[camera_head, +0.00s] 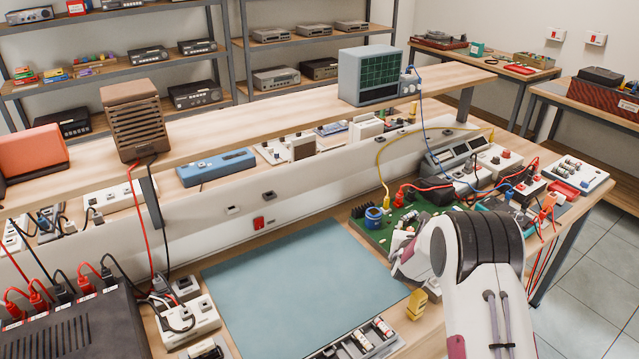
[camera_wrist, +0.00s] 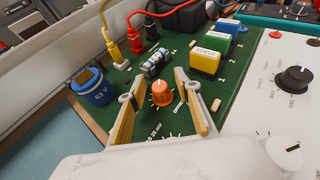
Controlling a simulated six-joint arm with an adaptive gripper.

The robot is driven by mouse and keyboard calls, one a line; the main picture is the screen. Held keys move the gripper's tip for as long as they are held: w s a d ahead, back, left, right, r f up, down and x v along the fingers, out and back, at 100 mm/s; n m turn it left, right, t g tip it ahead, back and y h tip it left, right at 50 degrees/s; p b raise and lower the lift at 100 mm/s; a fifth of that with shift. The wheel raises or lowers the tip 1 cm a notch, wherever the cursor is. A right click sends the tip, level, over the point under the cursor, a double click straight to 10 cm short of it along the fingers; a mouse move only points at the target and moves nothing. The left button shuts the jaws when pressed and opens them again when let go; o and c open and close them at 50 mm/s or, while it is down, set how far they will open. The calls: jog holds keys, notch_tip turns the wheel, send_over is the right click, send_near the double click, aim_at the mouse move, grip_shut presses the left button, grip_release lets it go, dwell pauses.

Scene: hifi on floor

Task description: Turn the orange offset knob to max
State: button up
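The orange offset knob (camera_wrist: 162,93) sits on a green board (camera_wrist: 97,128) in the wrist view, with white scale marks around it. My gripper (camera_wrist: 154,88) is open, with its two yellow-padded fingers on the left and right of the knob. A gap shows between the knob and each finger, and I cannot tell how high the fingertips are above the board. In the head view the green board (camera_head: 372,232) lies at the right of the bench, and my arm hides the knob there.
A blue capacitor (camera_wrist: 93,88) stands left of the fingers. Yellow and red plugs (camera_wrist: 122,42) with cables rise behind. A yellow block (camera_wrist: 207,58) and a white panel with a black knob (camera_wrist: 294,79) are to the right. A clear blue mat (camera_head: 290,285) lies left in the head view.

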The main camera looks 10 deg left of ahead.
jog(key=v, duration=0.4)
jog(key=shift+s+r, duration=0.1)
jog(key=v, duration=0.3)
jog(key=shift+s, duration=0.3)
notch_tip(320, 180, up, 13)
jog(key=m+g, duration=0.3)
jog(key=m, duration=0.2)
send_near(411, 229)
jog(key=shift+a+r, duration=1.5)
jog(key=shift+r, duration=0.1)
jog(key=shift+a+f+m+g+y, duration=0.6)
jog(key=shift+a+f+m+y, duration=0.65)
jog(key=shift+a, duration=2.5)
jog(key=w+a+r+m+t+y, duration=0.2)
jog(key=a+r+m+y, duration=0.3)
jog(key=a, duration=0.9)
jog(key=shift+w+a+r+m, duration=0.35)
jog(key=shift+w+r+m, duration=0.4)
jog(key=shift+r+m, duration=0.7)
